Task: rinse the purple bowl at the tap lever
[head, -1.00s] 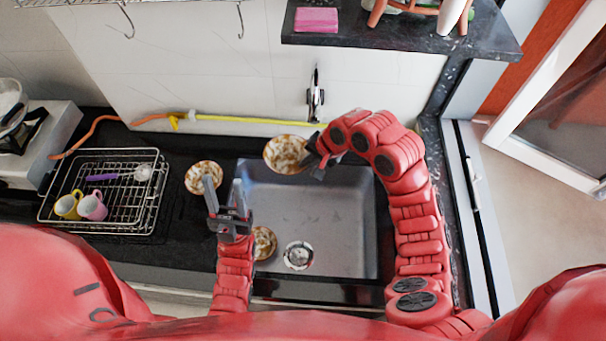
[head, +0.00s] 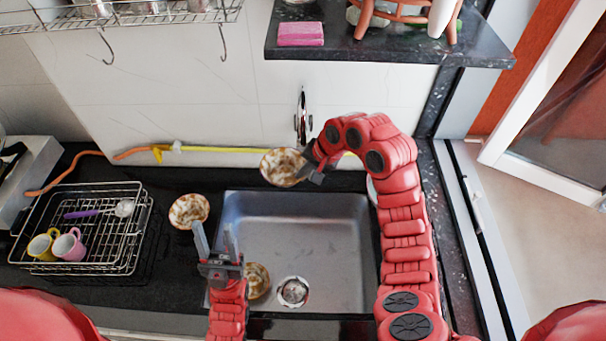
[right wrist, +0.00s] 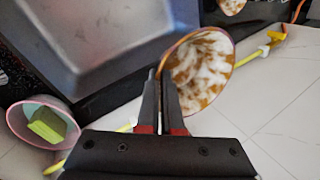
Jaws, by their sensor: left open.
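My right gripper (head: 306,167) is shut on the rim of a bowl (head: 282,167) with a brown-and-white stained inside. It holds this bowl at the sink's back edge, below and slightly left of the tap (head: 303,118) on the wall. The right wrist view shows the bowl (right wrist: 203,68) at the fingertips (right wrist: 163,85), tilted toward the camera. My left gripper (head: 214,240) is open and empty, fingers up, over the sink's left edge. The tap's lever cannot be made out clearly.
One stained bowl (head: 188,210) stands left of the sink (head: 310,235); another (head: 257,281) lies inside. A pink-rimmed bowl (right wrist: 20,118) holds a green sponge (right wrist: 46,126). A wire rack (head: 120,258) with mugs stands left. A dark shelf (head: 400,49) overhangs at right.

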